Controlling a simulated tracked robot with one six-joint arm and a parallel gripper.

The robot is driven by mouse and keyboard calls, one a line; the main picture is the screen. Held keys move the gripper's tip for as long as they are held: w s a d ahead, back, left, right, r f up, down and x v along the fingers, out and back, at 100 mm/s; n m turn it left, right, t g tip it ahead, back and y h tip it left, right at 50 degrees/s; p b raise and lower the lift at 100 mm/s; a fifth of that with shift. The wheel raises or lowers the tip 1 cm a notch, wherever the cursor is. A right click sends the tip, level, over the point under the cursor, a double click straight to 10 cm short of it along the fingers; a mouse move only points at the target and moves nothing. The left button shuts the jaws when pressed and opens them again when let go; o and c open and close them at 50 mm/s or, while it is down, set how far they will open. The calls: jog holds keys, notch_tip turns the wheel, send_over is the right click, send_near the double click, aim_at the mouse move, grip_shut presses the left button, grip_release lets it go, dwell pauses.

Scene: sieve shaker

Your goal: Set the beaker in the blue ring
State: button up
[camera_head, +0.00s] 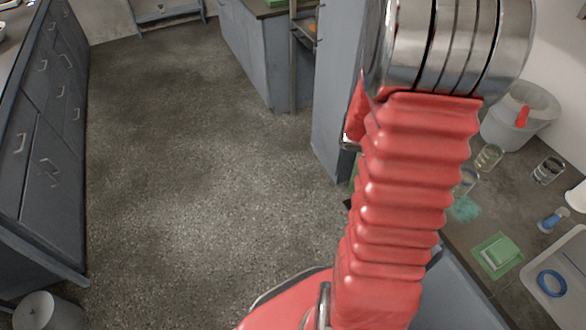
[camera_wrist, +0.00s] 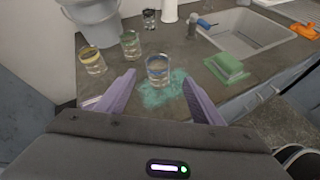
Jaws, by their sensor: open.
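Several glass beakers stand on the dark bench. One beaker (camera_wrist: 157,72) stands upright on a patch of spilled teal powder, between my gripper's (camera_wrist: 159,76) two purple fingers as the wrist view shows them. The fingers are spread apart, and I cannot tell how far the beaker is beyond them. In the head view this beaker (camera_head: 467,182) is partly hidden by my red arm, and my gripper is out of sight. A blue ring (camera_head: 541,284) lies in the pale sink basin at the lower right of the head view. I cannot make it out in the wrist view.
Two beakers (camera_wrist: 92,61) (camera_wrist: 130,45) stand left of the powder, with a dark-banded one (camera_wrist: 149,19) behind. A grey bucket (camera_wrist: 93,22) stands behind them.

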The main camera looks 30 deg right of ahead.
jog(key=w+a+r+m+t+y, duration=0.3)
jog(key=a+r+t, duration=0.1)
jog(key=a, duration=1)
jog(key=w+a+r+m+t+y, duration=0.2)
jog(key=a+r+m+t+y, duration=0.1)
jog(key=a, duration=1.1)
jog(key=w+a+r+m+t+y, duration=0.3)
jog(key=a+r+t+y, duration=0.1)
jog(key=a, duration=1)
notch_tip(320, 180, up, 3)
jog(key=shift+w+a+f+m+t+y, duration=0.1)
jog(key=shift+w+a+m+t+y, duration=0.1)
jog(key=shift+w+m+t+y, duration=0.25)
jog(key=shift+o, duration=0.4)
jog(key=shift+s, duration=0.1)
